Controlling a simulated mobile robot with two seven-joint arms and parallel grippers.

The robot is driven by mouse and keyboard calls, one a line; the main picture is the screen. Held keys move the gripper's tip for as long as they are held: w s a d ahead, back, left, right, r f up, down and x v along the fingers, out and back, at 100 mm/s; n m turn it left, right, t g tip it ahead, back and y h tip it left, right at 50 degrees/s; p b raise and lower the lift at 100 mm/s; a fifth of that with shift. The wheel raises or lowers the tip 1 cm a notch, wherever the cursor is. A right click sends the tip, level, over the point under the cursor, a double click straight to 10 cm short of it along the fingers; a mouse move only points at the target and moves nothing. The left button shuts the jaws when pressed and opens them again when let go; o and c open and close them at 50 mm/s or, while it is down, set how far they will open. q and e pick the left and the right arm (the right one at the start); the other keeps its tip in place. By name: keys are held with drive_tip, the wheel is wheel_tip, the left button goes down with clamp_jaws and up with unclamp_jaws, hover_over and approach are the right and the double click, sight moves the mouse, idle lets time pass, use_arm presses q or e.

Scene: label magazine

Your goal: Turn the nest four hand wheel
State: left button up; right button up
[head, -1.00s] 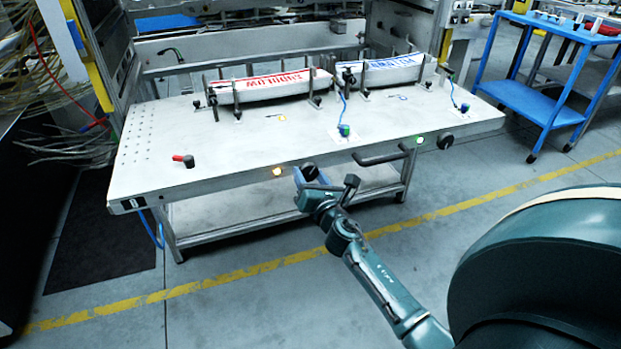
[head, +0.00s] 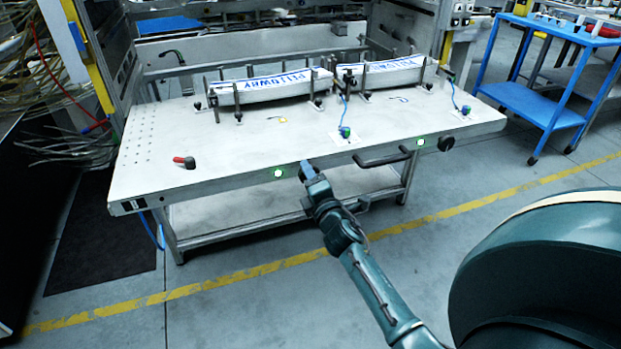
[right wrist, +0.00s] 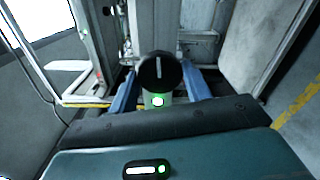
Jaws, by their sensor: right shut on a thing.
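In the right wrist view a round black hand wheel (right wrist: 160,72) with a pale line across its face sits between the blue fingers of my right gripper (right wrist: 160,88). The line stands nearly upright. The fingers are shut on the wheel. In the head view my right gripper (head: 306,170) is at the table's front edge and hides this wheel. A lit green lamp (head: 278,173) is just left of it; a lamp also glows green below the wheel in the wrist view (right wrist: 158,101). A second black hand wheel (head: 446,143) is farther right, beside another green lamp (head: 421,142). My left gripper is out of view.
Two nests hold long white strips with blue lettering, left (head: 270,88) and right (head: 385,72), on the white table (head: 220,150). A dark bar handle (head: 382,158) juts out right of my gripper. A red-and-black handle (head: 184,162) lies at left. A blue cart (head: 540,100) stands at right.

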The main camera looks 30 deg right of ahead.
drive_tip(key=shift+r+m, duration=0.1)
drive_tip(key=shift+m, duration=1.2)
drive_tip(key=o, duration=1)
drive_tip(key=shift+c, duration=0.2)
